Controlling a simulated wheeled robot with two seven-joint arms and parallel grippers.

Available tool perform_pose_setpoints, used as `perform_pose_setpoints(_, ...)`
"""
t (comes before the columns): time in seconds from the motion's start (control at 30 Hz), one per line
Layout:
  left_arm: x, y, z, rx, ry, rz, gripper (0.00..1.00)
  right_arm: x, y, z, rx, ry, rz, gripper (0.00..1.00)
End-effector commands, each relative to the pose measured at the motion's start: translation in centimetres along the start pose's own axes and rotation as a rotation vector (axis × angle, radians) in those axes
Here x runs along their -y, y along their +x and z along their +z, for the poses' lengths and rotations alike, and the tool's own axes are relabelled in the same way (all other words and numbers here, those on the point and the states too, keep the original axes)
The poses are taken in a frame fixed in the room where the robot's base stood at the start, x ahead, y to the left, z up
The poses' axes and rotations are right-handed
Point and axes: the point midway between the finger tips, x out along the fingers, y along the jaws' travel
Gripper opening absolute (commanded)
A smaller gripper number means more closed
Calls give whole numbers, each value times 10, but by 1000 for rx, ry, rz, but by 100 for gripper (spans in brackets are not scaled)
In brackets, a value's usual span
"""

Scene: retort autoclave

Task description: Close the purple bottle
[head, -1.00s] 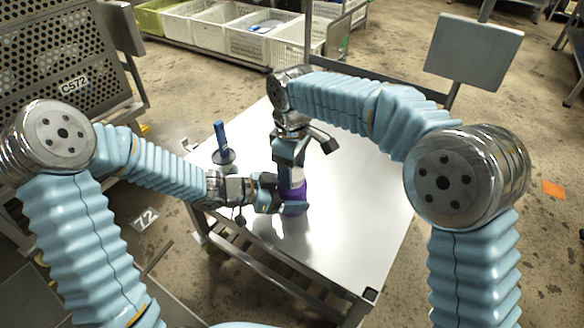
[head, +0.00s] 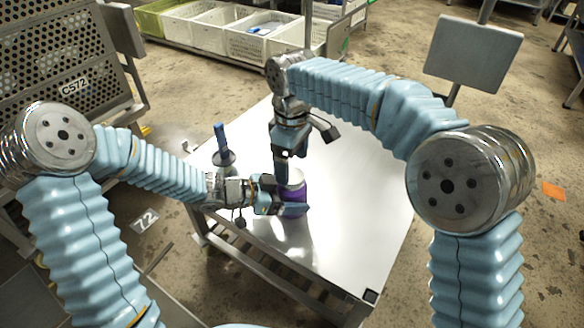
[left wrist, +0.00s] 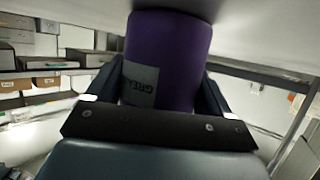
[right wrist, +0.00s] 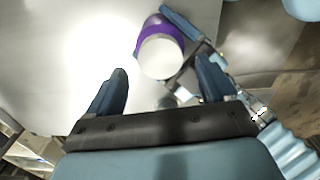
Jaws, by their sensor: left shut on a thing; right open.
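The purple bottle (head: 294,195) stands on the metal table with a white round cap (right wrist: 161,57) on its top. I cannot tell whether the cap is screwed tight. In the left wrist view the bottle's purple side (left wrist: 170,50) fills the middle, with a grey label upside down. My left gripper (head: 283,198) is shut around the bottle's side. My right gripper (head: 282,172) is open and empty, just above and beside the cap, apart from it. In the right wrist view the cap shows ahead, between and beyond the open fingers.
A blue-handled item (head: 221,140) with a dark round part stands on the table's left corner, close to my left arm. The table's right side (head: 360,190) is clear. White crates (head: 250,35) stand on a rack behind.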

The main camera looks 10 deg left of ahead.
Motion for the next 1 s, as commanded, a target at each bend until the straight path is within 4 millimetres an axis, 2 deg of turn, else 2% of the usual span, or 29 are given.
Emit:
perform_pose_setpoints(0.13, 0, 0, 0, 0, 0, 0, 0, 0, -12, 0, -1, 0, 0, 85)
perform_pose_setpoints(0.37, 0, 0, 0, 0, 0, 0, 0, 0, -13, 0, 0, 0, 0, 85)
perform_pose_setpoints(0.5, 0, 0, 0, 0, 0, 0, 0, 0, -13, 0, 0, 0, 0, 100)
perform_pose_setpoints(0.77, 0, 0, 0, 0, 0, 0, 0, 0, -15, 0, -1, 0, 0, 100)
perform_pose_setpoints(0.87, 0, 0, 0, 0, 0, 0, 0, 0, -24, -1, -2, 0, 1, 100)
perform_pose_setpoints(1.0, 0, 0, 0, 0, 0, 0, 0, 0, -50, -1, -4, 0, 3, 100)
